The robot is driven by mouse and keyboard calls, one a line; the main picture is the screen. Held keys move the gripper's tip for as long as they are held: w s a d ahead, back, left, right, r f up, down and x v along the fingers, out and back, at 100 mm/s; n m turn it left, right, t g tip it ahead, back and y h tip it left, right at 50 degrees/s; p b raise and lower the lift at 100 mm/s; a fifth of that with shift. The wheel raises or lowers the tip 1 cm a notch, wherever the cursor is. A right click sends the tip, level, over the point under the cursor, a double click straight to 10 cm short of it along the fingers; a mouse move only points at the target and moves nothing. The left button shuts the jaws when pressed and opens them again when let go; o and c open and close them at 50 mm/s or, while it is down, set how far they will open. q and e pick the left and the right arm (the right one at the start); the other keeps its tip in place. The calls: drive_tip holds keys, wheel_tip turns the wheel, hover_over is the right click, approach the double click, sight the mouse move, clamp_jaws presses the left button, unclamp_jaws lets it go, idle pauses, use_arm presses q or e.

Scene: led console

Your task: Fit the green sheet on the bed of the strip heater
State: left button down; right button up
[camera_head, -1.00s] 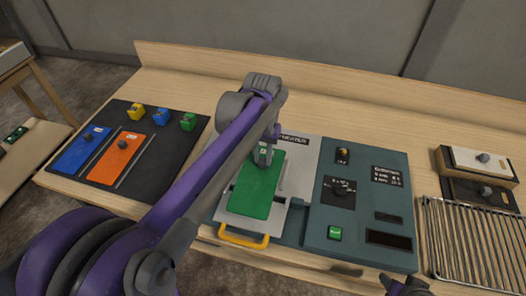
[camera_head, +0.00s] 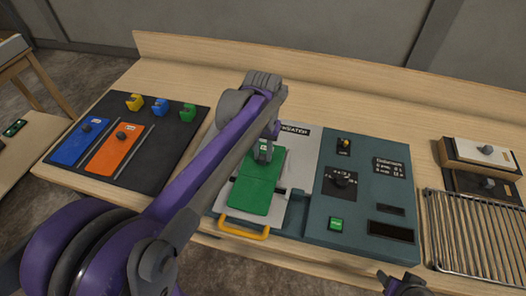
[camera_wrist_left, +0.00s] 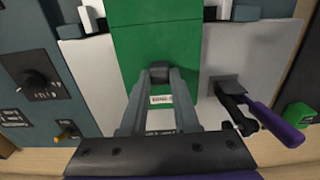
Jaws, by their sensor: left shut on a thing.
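The green sheet (camera_head: 252,195) lies over the pale bed of the strip heater (camera_head: 298,160), lengthwise toward the yellow front handle (camera_head: 243,228). My left gripper (camera_head: 264,150) is at the sheet's far end. In the left wrist view the left gripper (camera_wrist_left: 160,74) is shut on a dark grip piece on the green sheet (camera_wrist_left: 155,40), just above a small white label. I cannot tell whether the sheet touches the bed all over. Part of my right gripper (camera_head: 402,284) shows at the bottom edge; its fingers are not clear.
The heater's control panel (camera_head: 362,190) with knob and green button is right of the bed. A dark mat (camera_head: 165,150) at left holds a blue sheet (camera_head: 80,142), an orange sheet (camera_head: 115,150) and small coloured blocks. A wire rack (camera_head: 478,232) stands at far right. The bench's back strip is clear.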

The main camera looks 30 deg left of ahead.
use_arm(q)
drive_tip(key=shift+f+b, duration=0.65)
drive_tip(key=shift+f, duration=0.5)
idle(1.4)
drive_tip(key=c, duration=0.6)
unclamp_jaws()
drive_tip(key=shift+r, duration=0.1)
wheel_tip(320, 180, up, 11)
drive_tip(key=shift+f+p, duration=0.15)
drive_tip(key=shift+p, duration=0.2)
